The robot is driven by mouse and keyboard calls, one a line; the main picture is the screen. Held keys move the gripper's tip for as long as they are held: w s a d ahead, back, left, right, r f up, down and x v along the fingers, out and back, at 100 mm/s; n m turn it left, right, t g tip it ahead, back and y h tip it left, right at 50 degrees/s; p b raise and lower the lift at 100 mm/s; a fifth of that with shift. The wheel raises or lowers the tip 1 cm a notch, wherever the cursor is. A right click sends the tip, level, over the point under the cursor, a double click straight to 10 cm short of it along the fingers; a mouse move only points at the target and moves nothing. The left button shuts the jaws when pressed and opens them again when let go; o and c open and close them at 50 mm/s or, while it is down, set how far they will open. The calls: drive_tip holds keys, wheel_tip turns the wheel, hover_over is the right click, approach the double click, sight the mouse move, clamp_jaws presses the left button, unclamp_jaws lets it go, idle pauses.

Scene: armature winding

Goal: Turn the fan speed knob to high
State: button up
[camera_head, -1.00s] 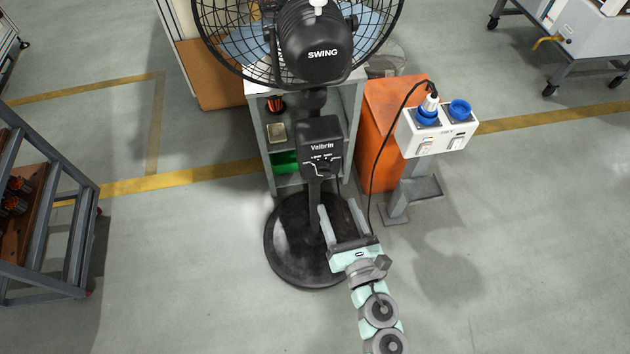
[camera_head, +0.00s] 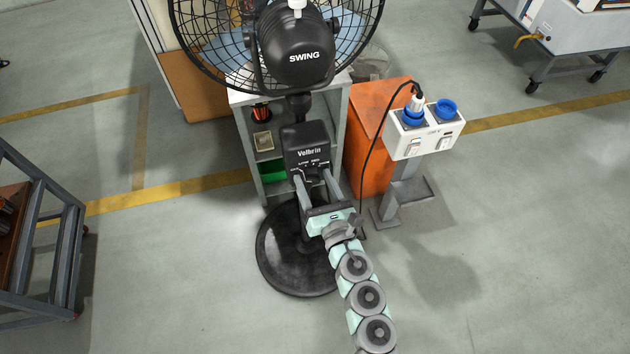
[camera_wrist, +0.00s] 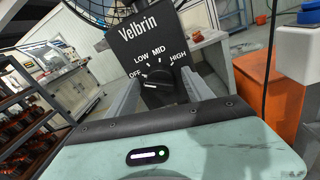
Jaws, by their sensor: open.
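The fan (camera_head: 302,55) is black, with a control box (camera_head: 306,145) marked "Velbrin" on its post. In the wrist view the black fan speed knob (camera_wrist: 166,79) is on this box, below the labels OFF, LOW, MID and HIGH. A white mark shows on the knob's left side, toward the OFF side; its exact setting is hard to tell. My gripper (camera_head: 312,174) is open in front of the box. In the wrist view its fingers are on either side of the knob, with gaps to it. In the head view the gripper hides the knob.
The fan's round base (camera_head: 285,255) is on the floor below my arm. An orange cabinet (camera_head: 375,125) and a white socket box (camera_head: 425,130) with a black cable stand to the right. A grey shelf (camera_head: 240,110) is behind the fan. Open floor lies around.

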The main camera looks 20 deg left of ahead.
drive_tip(key=c, duration=1.3)
